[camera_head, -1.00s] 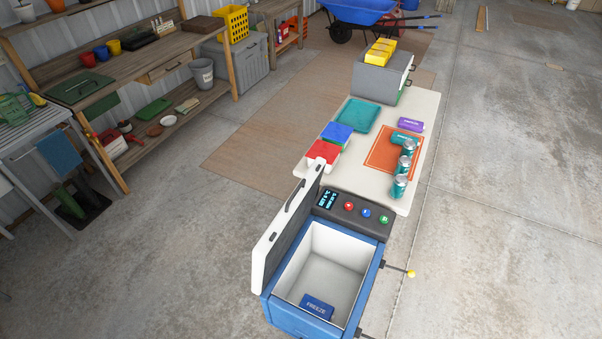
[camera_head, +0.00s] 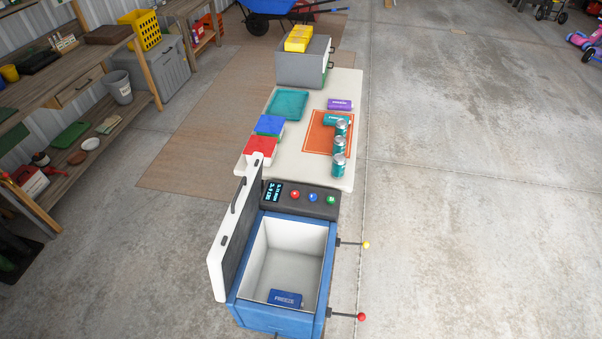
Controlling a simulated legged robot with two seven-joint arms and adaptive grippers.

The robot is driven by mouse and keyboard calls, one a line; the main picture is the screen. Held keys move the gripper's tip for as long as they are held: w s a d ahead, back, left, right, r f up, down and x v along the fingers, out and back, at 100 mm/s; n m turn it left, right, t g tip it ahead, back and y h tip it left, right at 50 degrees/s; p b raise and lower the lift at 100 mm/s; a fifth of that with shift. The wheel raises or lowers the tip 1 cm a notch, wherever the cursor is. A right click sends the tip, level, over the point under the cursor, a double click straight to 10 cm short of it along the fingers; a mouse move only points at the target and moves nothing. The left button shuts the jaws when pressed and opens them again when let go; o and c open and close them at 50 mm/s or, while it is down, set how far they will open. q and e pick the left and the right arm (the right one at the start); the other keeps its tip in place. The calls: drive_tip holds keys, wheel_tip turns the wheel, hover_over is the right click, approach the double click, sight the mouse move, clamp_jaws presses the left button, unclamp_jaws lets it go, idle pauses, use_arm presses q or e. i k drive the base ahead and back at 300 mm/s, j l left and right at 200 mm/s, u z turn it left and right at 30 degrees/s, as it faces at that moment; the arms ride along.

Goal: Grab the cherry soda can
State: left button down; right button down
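Three teal cans with silver tops stand in a row at the right side of the white table: a far can (camera_head: 341,128), a middle can (camera_head: 340,146) and a near can (camera_head: 338,166). Their labels are too small to read, so I cannot tell which is cherry soda. The far and middle cans stand at the right edge of an orange mat (camera_head: 318,139). A teal piece (camera_head: 331,119) lies flat beside the far can; I cannot tell whether it is a can or a pack. Neither of my grippers is in view.
A blue cooler (camera_head: 272,317) stands open in front of the table (camera_head: 302,97), with a blue pack (camera_head: 285,298) inside. Two rods with knobs stick out at its right. A teal tray (camera_head: 287,105) and purple pack (camera_head: 340,104) are on the table. Floor (camera_head: 450,180) at right is clear.

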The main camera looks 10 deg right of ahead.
sight(339, 164)
drive_tip(key=k+l, duration=0.1)
drive_tip(key=l, duration=0.35)
drive_tip(key=k+l, duration=0.15)
drive_tip(key=l, duration=0.3)
drive_tip(key=k+l, duration=0.1)
drive_tip(key=l, duration=0.3)
